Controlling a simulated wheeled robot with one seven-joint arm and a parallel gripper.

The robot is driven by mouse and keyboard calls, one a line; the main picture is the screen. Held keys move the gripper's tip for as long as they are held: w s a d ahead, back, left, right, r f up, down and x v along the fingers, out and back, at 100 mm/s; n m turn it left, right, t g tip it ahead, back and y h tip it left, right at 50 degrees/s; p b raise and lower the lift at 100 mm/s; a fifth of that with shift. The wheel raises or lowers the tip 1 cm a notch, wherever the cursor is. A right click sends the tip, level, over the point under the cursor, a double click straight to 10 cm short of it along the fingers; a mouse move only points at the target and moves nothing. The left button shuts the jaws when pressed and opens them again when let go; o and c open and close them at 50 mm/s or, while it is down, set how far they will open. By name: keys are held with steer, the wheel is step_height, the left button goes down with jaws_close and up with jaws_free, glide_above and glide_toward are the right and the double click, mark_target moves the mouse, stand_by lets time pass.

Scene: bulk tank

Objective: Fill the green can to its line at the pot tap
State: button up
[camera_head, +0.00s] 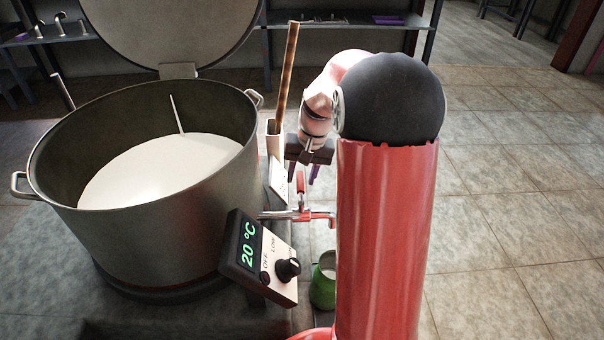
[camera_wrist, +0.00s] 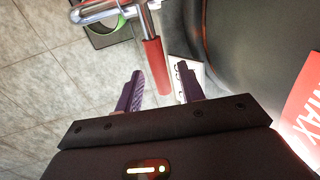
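The large metal pot (camera_head: 150,245) holds white liquid (camera_head: 155,170). Its tap (camera_head: 285,215) sticks out low on the right side, with an upright red handle (camera_head: 301,183). The green can (camera_head: 322,291) stands below the tap spout, partly hidden by my red column; its line and fill level cannot be made out. My gripper (camera_head: 304,174) is open just above the tap. In the wrist view, my gripper (camera_wrist: 160,82) has its purple fingers on either side of the red handle (camera_wrist: 154,65), with gaps visible. The chrome tap (camera_wrist: 95,12) crosses above the green can (camera_wrist: 104,36).
A control box (camera_head: 258,262) reading 20 °C stands in front of the pot. A holder (camera_head: 274,143) with a brown stick is behind the tap. The pot's lid (camera_head: 170,30) is raised. In the wrist view, a red MAX label (camera_wrist: 304,105) is at right. Tiled floor lies open at right.

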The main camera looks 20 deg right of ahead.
jaws_close()
steer(key=s+d+m, duration=0.1)
steer(key=m, duration=0.1)
steer(key=d+m+p, duration=0.1)
steer(key=m, duration=0.1)
steer(key=shift+s+d+t, duration=0.2)
steer(key=shift+s+t, duration=0.15)
steer(key=shift+t, duration=0.05)
steer(key=shift+o, duration=0.4)
jaws_free()
